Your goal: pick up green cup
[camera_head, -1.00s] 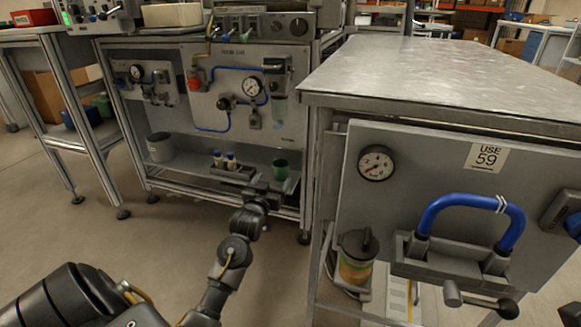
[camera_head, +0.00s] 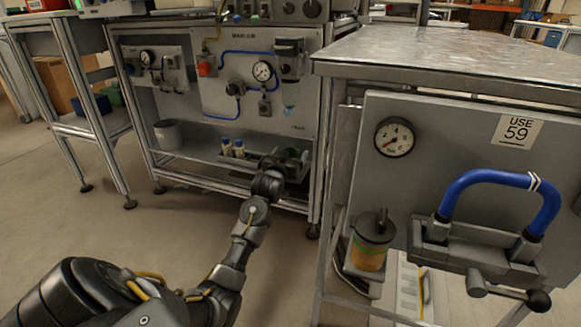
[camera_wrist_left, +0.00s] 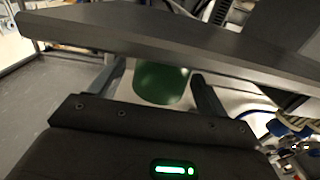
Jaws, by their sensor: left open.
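The green cup (camera_wrist_left: 162,85) shows in the left wrist view between the two fingers of my left gripper (camera_wrist_left: 159,72). The fingers are spread apart, one on each side of the cup, with some gap visible at its right. In the head view my left gripper (camera_head: 285,160) reaches to the lower shelf (camera_head: 200,152) of the bench and largely hides the cup. My right gripper is in neither view.
A grey bin (camera_head: 168,134) and small bottles with blue caps (camera_head: 239,148) stand on the same shelf, left of my gripper. A dark panel edge (camera_wrist_left: 190,40) crosses above the cup in the wrist view. A metal-topped bench (camera_head: 440,65) stands close on the right.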

